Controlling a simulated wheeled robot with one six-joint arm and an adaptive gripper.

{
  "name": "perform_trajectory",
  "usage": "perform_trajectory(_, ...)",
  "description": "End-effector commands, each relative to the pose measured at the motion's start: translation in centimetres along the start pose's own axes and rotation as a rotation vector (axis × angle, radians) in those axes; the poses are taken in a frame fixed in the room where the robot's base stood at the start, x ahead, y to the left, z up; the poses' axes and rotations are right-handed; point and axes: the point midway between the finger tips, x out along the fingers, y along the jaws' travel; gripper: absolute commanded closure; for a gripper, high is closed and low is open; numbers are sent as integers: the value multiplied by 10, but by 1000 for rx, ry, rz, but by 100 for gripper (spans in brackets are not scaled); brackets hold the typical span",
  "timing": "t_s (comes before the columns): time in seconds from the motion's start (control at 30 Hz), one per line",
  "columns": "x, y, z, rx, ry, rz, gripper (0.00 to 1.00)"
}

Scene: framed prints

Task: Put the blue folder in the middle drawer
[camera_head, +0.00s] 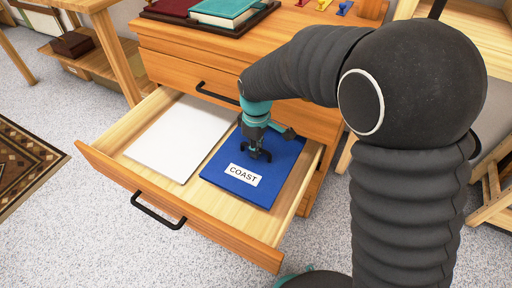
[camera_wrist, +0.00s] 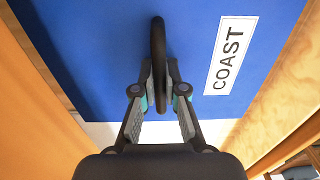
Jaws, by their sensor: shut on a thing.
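The blue folder (camera_head: 285,168) has a white label reading COAST. It is in or just over the right part of a pulled-out wooden drawer (camera_head: 180,208), roughly flat; I cannot tell whether it rests on the bottom. My gripper (camera_head: 261,154) is above the folder, pointing down, with its fingers shut on a dark upright loop on it. In the wrist view my gripper (camera_wrist: 160,85) pinches this black loop (camera_wrist: 158,45), and the blue folder (camera_wrist: 90,50) fills most of the picture.
A white flat sheet or folder (camera_head: 183,137) lies in the drawer's left part. A shut drawer with a black handle (camera_head: 217,95) is above. A tray with red and teal books (camera_head: 222,12) stands on the cabinet top. A patterned rug (camera_head: 25,165) lies on the floor at left.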

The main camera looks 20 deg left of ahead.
Motion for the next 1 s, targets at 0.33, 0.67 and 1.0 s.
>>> perform_trajectory(0.33,9,0,0,0,1,0,100)
perform_trajectory(0.67,10,0,0,0,0,0,64)
perform_trajectory(1.0,-4,0,0,0,1,1,64)
